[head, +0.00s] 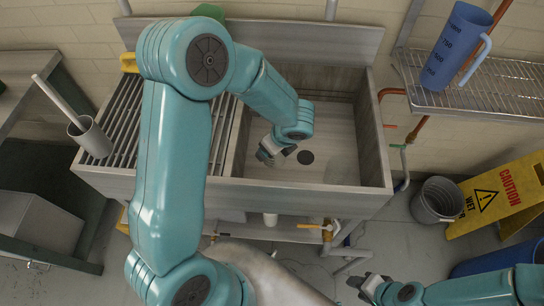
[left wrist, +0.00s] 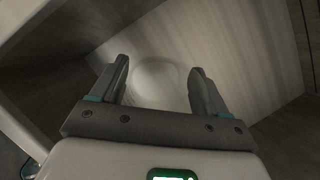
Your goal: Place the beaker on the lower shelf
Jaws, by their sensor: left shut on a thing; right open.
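My left gripper (head: 272,155) is down inside the sink basin, partly hidden by its own wrist. In the left wrist view my left gripper (left wrist: 160,85) has its two fingers on either side of a pale, round thing (left wrist: 157,82), which I take to be the beaker. It is shut on this thing; its full shape is hard to make out in the dim light. My right gripper (head: 370,287) is open and empty, low at the bottom right of the head view. A lower shelf (head: 291,234) shows under the sink, partly hidden by the basin and my arm.
The sink (head: 345,170) has a slatted drainboard on its left with a grey cup (head: 91,137) holding a rod. A blue measuring jug (head: 456,45) stands on a wire shelf (head: 505,88). A bucket (head: 437,200) and yellow caution sign (head: 497,195) stand on the floor at right.

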